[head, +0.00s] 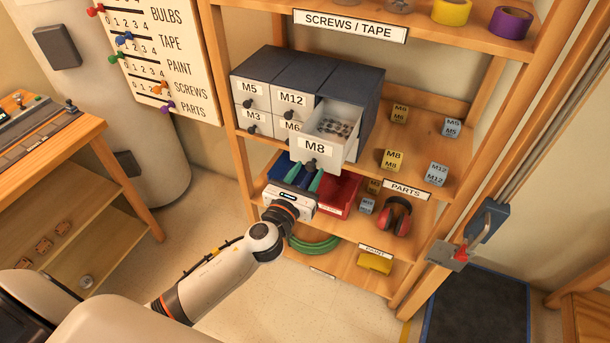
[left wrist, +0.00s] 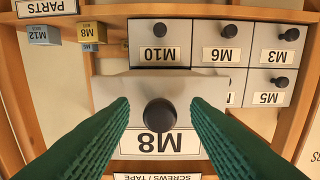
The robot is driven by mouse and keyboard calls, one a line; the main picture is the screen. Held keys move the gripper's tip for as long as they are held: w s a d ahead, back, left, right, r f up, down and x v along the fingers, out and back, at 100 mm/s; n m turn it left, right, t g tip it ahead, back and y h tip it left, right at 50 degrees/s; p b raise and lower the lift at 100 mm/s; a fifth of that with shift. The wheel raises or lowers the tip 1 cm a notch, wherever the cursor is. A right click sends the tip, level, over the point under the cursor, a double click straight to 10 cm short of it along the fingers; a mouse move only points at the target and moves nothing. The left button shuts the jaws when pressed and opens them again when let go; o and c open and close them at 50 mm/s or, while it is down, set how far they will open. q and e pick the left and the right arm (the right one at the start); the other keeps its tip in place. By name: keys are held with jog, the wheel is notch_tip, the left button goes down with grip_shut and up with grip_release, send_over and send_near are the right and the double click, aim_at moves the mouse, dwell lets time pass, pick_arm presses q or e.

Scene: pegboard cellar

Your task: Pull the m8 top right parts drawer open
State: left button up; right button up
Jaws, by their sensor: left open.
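The M8 drawer (head: 315,149) is at the top right of the grey parts cabinet (head: 352,88). It stands pulled out, with small dark parts showing inside. Its front with the dark round knob (head: 310,164) faces me. My left gripper (head: 306,177) is open just below and in front of that knob, its green fingers pointing up at it. In the left wrist view, which is upside down, the knob (left wrist: 160,115) sits between the two spread fingers, with a gap on each side. My right gripper is not in view.
The M5 (head: 250,90), M12, M3 and M6 drawers beside it are closed; the wrist view also shows a closed M10 drawer (left wrist: 160,44). Wooden shelf posts flank the cabinet. Labelled blocks (head: 392,160) stand to the right. A red bin (head: 338,192) sits on the shelf below.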

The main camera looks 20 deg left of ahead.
pick_arm(q)
jog(key=s+b, duration=0.3)
jog(key=s, duration=0.9)
jog(key=shift+a, duration=0.25)
jog(key=s+a+f+n+g+y, duration=0.1)
jog(key=s+a+f+n+g, duration=0.3)
jog(key=f, duration=0.8)
jog(key=s+f+n+g, duration=0.1)
jog(key=f+n+g, duration=0.1)
jog(key=f+n, duration=0.7)
jog(key=s+a+f+n+g+y, duration=0.1)
jog(key=s+a+f+n+g, duration=0.15)
jog(key=f, duration=1.15)
jog(key=s+d+f+n+g, duration=0.1)
jog(key=s+f+n+g, duration=0.1)
jog(key=s+f+n, duration=0.4)
jog(key=s+d+f+n+g+h, duration=0.1)
jog(key=s+f+n+g, duration=0.2)
jog(key=s, duration=0.9)
jog(key=s+d+f+n+g, duration=0.2)
jog(key=s+f+n+g, duration=0.1)
jog(key=s+f+n, duration=0.6)
jog(key=shift+f, duration=0.65)
jog(key=shift+n+g, duration=0.25)
